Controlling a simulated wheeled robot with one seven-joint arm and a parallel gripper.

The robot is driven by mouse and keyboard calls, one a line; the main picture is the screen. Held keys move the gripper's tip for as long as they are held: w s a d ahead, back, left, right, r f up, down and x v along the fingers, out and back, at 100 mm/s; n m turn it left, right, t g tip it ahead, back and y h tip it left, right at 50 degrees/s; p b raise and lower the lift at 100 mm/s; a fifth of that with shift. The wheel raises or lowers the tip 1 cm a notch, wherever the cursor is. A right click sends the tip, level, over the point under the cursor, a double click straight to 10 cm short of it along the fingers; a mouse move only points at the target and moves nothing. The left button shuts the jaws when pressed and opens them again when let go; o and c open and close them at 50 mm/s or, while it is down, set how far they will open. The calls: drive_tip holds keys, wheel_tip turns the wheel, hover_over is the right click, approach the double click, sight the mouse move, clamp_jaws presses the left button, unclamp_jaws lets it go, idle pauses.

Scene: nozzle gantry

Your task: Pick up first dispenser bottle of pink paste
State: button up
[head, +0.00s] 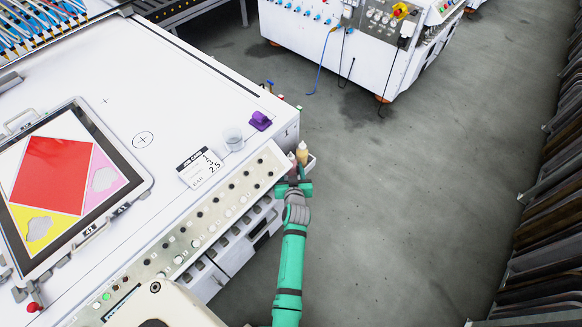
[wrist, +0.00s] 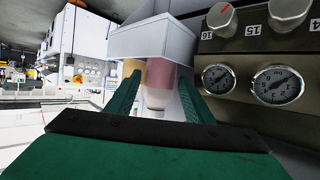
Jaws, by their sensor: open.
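The pink paste bottle (wrist: 161,78) shows in the wrist view between the two green fingers of my gripper (wrist: 158,92), its pale narrow end towards me. The fingers stand apart on either side of it; I cannot tell whether they touch it. A yellowish bottle (wrist: 132,68) stands beside it, partly behind the left finger. Both bottles go into a white holder (wrist: 185,44). In the head view the holder (head: 309,165) hangs at the machine's right corner, with a tan bottle (head: 302,151) in it. My gripper (head: 295,183) is right at the holder and partly hides it.
The white machine (head: 190,90) carries a purple object (head: 260,121), a clear cup (head: 233,138) and a label card (head: 200,167). Pressure gauges (wrist: 277,84) and knobs sit right of the holder in the wrist view. Grey floor (head: 400,200) to the right is clear.

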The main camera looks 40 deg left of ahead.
drive_tip(key=shift+c, duration=0.6)
drive_tip(key=c, duration=0.5)
drive_tip(key=shift+o, duration=0.3)
drive_tip(key=shift+r, duration=0.15)
drive_tip(key=shift+w+r, duration=0.1)
drive_tip(key=shift+r, duration=0.15)
drive_tip(key=shift+d+f, duration=0.1)
drive_tip(key=shift+f, duration=0.05)
drive_tip(key=shift+s+f+y, duration=0.1)
drive_tip(key=shift+s+y, duration=0.1)
drive_tip(key=shift+y, duration=0.2)
drive_tip(key=shift+w+d+m, duration=0.1)
drive_tip(key=shift+d+m, duration=0.15)
drive_tip(key=shift+m, duration=0.15)
drive_tip(key=shift+d+f+m+t+y, duration=0.1)
drive_tip(key=shift+m+t+y, duration=0.2)
drive_tip(key=shift+t+y, duration=0.15)
